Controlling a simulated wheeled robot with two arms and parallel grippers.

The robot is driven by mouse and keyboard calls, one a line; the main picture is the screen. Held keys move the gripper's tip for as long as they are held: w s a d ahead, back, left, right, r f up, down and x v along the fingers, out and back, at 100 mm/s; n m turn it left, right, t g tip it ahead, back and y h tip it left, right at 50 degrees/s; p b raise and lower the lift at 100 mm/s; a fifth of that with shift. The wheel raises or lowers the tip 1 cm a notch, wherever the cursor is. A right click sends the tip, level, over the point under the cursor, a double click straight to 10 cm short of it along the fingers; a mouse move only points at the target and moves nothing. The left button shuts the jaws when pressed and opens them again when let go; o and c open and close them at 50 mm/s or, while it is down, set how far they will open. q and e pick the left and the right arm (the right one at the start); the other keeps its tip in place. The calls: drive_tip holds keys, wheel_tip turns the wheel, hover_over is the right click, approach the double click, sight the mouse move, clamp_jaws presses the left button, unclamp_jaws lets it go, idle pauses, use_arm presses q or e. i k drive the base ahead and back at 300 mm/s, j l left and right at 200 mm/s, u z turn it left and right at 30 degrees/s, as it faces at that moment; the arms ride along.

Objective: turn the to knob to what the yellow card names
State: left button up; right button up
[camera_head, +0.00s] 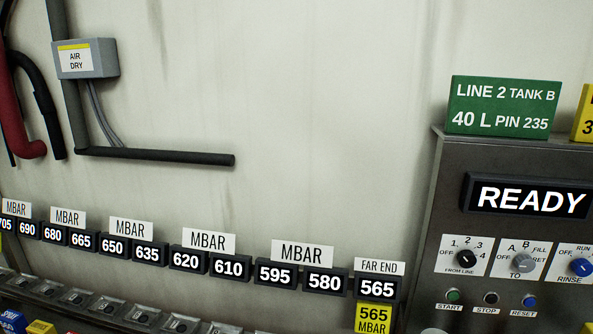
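The TO knob (522,264) is a grey knob on a white dial plate, on the control cabinet at the right. Its marks read OFF, A, B, FILL and RET; I cannot tell which one it points at. A yellow card (587,112) stands on the cabinet top at the right edge; it is cut off and only the start of its text shows. A green card (503,107) beside it reads LINE 2 TANK B, 40 L PIN 235. Neither of my grippers is in view.
The cabinet also has a READY display (529,196), a black FROM LINE knob (467,258), a blue RINSE knob (581,267), and START (453,295), STOP (490,298) and RESET (529,301) buttons. A row of MBAR number displays (210,263) runs along the wall at left.

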sight(524, 262)
drive_tip(key=z, duration=2)
